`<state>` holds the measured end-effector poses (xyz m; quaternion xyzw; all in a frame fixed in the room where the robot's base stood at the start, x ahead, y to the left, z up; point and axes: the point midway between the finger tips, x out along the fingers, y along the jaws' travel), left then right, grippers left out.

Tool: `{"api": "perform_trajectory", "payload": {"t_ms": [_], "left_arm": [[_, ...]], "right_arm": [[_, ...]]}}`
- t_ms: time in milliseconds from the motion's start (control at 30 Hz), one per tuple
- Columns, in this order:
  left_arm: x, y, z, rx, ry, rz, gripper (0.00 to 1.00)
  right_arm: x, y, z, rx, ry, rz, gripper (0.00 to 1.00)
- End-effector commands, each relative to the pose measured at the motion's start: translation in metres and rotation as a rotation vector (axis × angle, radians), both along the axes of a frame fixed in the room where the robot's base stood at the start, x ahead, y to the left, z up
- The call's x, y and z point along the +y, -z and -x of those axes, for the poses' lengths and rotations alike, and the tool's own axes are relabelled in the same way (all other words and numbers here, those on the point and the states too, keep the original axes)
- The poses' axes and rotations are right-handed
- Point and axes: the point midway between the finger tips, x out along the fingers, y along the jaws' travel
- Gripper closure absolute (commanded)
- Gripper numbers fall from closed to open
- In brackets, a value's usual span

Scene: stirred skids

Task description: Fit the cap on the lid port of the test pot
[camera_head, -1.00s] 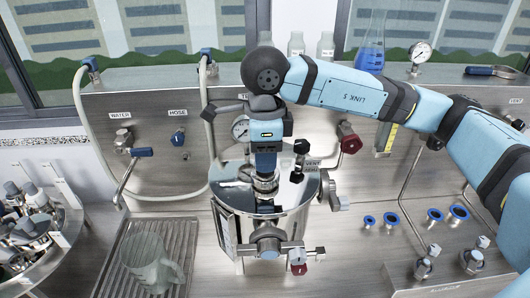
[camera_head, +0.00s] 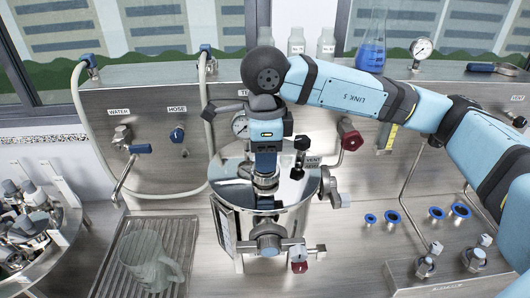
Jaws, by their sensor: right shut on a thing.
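The test pot (camera_head: 290,220) is a shiny steel vessel in the middle of the head view. Its lid (camera_head: 225,170) is polished metal with fittings on it. My right gripper (camera_head: 265,176) points straight down over the lid, shut on the cap (camera_head: 265,184), a small metal piece. The cap is at or just above the lid port; the gripper and cap hide the port, so I cannot tell whether they touch. My left gripper is not in view.
A red-knobbed valve (camera_head: 350,138) is to the right. A jug (camera_head: 150,262) sits on the drain grid. Several blue-ringed fittings (camera_head: 437,213) lie at right.

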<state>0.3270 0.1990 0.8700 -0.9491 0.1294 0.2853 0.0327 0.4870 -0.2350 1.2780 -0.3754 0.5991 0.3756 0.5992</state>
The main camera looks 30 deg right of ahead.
Motion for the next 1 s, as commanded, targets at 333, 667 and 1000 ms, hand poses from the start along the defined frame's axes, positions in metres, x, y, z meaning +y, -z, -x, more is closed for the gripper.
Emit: {"api": "perform_trajectory", "payload": {"t_ms": [333,667,1000], "left_arm": [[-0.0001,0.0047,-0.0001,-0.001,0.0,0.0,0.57],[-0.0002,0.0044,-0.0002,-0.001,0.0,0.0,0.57],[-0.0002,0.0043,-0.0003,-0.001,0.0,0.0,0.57]], "right_arm": [[0.0001,0.0043,0.0,0.0,0.0,0.0,0.88],[0.0,0.0039,0.0,0.0,0.0,0.0,0.88],[0.0,0.0039,0.0,0.0,0.0,0.0,0.3]]}}
